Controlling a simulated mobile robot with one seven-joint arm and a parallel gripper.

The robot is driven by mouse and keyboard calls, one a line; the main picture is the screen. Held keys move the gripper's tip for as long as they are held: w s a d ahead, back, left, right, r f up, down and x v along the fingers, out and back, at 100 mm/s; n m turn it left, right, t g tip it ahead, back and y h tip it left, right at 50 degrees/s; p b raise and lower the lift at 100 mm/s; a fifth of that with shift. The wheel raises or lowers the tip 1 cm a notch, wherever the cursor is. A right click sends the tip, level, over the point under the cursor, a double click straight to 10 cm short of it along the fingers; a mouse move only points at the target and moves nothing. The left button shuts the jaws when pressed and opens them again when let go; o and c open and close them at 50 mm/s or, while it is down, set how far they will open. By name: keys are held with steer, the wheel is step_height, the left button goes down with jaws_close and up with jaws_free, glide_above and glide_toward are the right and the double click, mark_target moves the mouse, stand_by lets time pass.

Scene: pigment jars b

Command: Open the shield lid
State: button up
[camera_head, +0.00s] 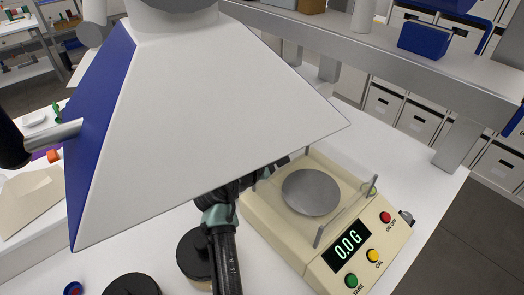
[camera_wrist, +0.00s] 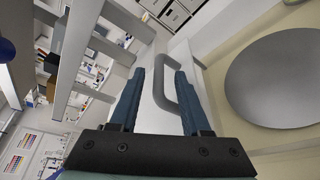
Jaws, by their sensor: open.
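The cream balance (camera_head: 300,262) stands on the white table, with a round grey pan (camera_head: 311,192) and a lit display (camera_head: 347,246) reading 0.0 G. A clear shield with thin grey posts surrounds the pan; its lid is hard to make out. The pan also shows at right in the wrist view (camera_wrist: 280,80). My gripper (camera_head: 270,172) is at the balance's far left edge, partly hidden by the white hood. In the wrist view its fingers (camera_wrist: 160,78) are open. A grey U-shaped handle (camera_wrist: 160,88) shows between them, partly behind the right finger; contact cannot be told.
A large white and blue hood (camera_head: 200,110) blocks much of the head view. Black-lidded jars (camera_head: 195,254) stand left of the balance, close to my arm. A raised shelf (camera_head: 400,62) runs behind.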

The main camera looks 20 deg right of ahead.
steer(key=v, duration=1)
steer(key=shift+b, duration=0.45)
steer(key=shift+a, duration=0.1)
